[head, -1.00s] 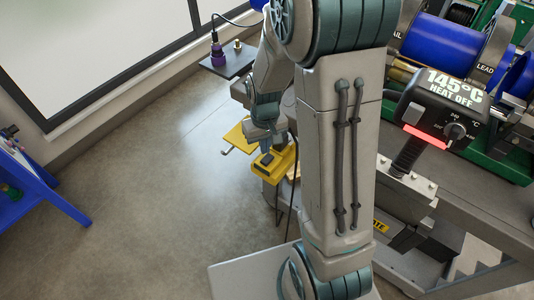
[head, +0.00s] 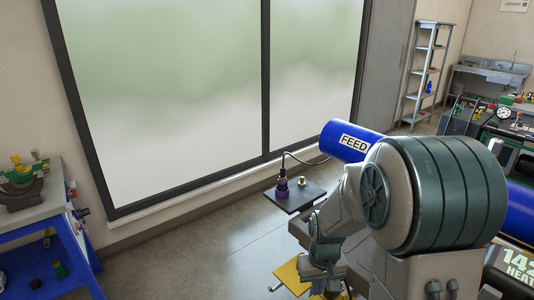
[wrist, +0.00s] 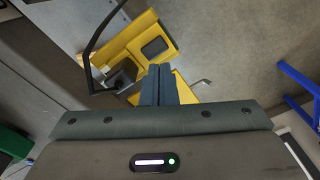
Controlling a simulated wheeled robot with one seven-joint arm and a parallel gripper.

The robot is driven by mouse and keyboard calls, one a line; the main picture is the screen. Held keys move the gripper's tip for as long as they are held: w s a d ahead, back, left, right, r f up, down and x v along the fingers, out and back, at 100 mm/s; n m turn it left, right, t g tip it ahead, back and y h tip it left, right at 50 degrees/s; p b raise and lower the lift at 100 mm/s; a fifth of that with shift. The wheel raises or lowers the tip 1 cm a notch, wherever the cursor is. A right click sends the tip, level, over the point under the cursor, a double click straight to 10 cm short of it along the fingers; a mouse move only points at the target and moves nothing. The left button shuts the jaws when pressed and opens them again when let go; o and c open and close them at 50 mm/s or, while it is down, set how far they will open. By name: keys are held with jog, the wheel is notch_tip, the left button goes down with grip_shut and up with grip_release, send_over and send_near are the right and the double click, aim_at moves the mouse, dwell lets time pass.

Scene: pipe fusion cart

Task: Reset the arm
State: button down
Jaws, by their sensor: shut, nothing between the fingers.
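My gripper (wrist: 159,84) shows in the wrist view with its two grey-blue fingers together and nothing between them. It points toward a yellow fixture (wrist: 120,45) with a dark pad, beyond the fingertips; I cannot tell the gap. In the head view my arm fills the lower right, and the fingertips are out of the picture or hidden. Part of the yellow fixture (head: 293,277) shows at the bottom edge, beside my arm.
A blue bench (head: 42,235) is at the left. The floor (head: 190,255) between is clear. A shelf (head: 428,75) stands far back.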

jog(key=s+r+m+t, duration=0.1)
jog(key=s+r+t, duration=0.1)
jog(key=s+r, duration=1.1)
jog(key=shift+s+r+t, duration=0.35)
jog(key=shift+r+t, duration=0.05)
jog(key=shift+r, duration=0.5)
jog(key=shift+w, duration=0.15)
jog(key=w+d+f+n+g+b, duration=0.1)
jog(key=w+f+n, duration=0.2)
jog(key=w, duration=0.4)
jog(key=w+d+f+n+g+b, duration=0.1)
jog(key=w+f+n+g, duration=0.1)
jog(key=w+f+n, duration=0.2)
jog(key=w+f, duration=0.2)
jog(key=w, duration=0.2)
notch_tip(320, 180, down, 14)
jog(key=shift+r+b, duration=0.1)
jog(key=shift+b, duration=0.4)
